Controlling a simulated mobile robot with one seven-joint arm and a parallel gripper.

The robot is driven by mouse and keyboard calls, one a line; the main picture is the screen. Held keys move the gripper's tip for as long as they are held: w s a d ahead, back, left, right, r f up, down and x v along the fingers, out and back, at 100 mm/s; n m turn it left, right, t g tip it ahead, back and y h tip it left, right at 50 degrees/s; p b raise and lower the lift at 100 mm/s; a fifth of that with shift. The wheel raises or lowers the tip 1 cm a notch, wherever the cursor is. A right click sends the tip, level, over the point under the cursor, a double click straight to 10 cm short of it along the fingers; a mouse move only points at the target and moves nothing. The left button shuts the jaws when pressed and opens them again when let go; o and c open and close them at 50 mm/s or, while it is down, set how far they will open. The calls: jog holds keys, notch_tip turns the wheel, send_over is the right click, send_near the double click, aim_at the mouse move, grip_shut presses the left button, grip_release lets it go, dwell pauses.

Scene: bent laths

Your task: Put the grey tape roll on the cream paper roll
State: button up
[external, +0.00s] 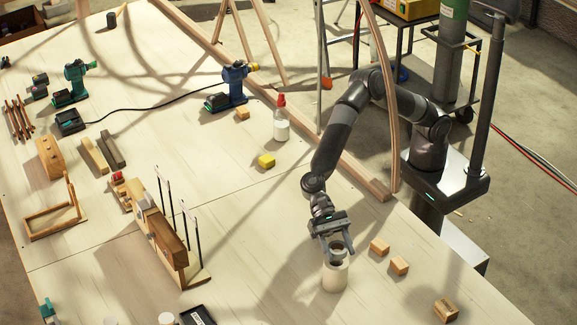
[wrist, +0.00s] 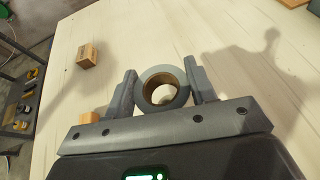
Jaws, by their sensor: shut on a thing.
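The grey tape roll (wrist: 161,71) is a grey ring with a brown core. My gripper (wrist: 163,88) is shut on it, one finger on each side, in the wrist view. In the external view my gripper (external: 338,254) points down at the front of the bench, with the tape roll between its fingers. The cream paper roll (external: 335,279) stands upright directly below the tape roll. The tape roll looks level and at the paper roll's top; I cannot tell whether they touch. The paper roll is hidden in the wrist view.
A wooden stand with thin rods (external: 170,245) is to the left.

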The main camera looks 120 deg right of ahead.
aim_at(337, 263)
jog(key=shift+f, duration=1.7)
jog(key=shift+f, duration=0.15)
jog(key=o, duration=1)
jog(key=shift+o, duration=0.2)
jog(key=shift+d+r, duration=0.1)
jog(key=shift+r, duration=0.1)
jog(key=v, duration=1.2)
